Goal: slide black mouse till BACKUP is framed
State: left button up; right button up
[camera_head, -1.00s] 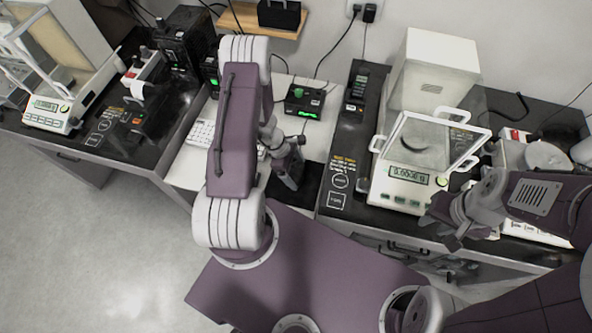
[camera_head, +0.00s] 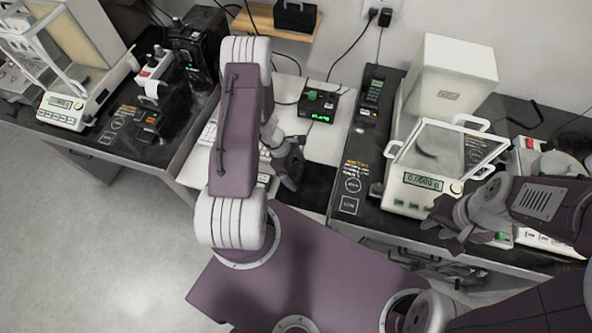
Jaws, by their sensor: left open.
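My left gripper (camera_head: 290,176) is open and points down over the dark mat (camera_head: 319,182) on the white middle table. I cannot make out the black mouse; my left arm and gripper cover part of this area. No word BACKUP is readable. A white keyboard (camera_head: 208,134) lies partly hidden behind my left arm. A small black box (camera_head: 318,104) with a green knob and a lit green display stands at the back of the table. My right gripper (camera_head: 447,230) hangs before the right balance; I cannot tell its jaw state.
A white balance (camera_head: 398,190) with a glass draft shield stands on the black right table (camera_head: 350,170). Another balance (camera_head: 62,112) and black instruments (camera_head: 195,50) stand on the left table. A wooden shelf (camera_head: 245,22) is on the wall. Floor is clear at lower left.

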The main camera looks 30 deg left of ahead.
pick_arm(q)
jog(key=shift+a+r, duration=0.1)
jog(key=p+v, duration=0.1)
jog(key=v, duration=0.7)
jog(key=shift+a+r+p, duration=0.2)
jog(key=shift+r+p, duration=0.1)
jog(key=shift+r, duration=0.1)
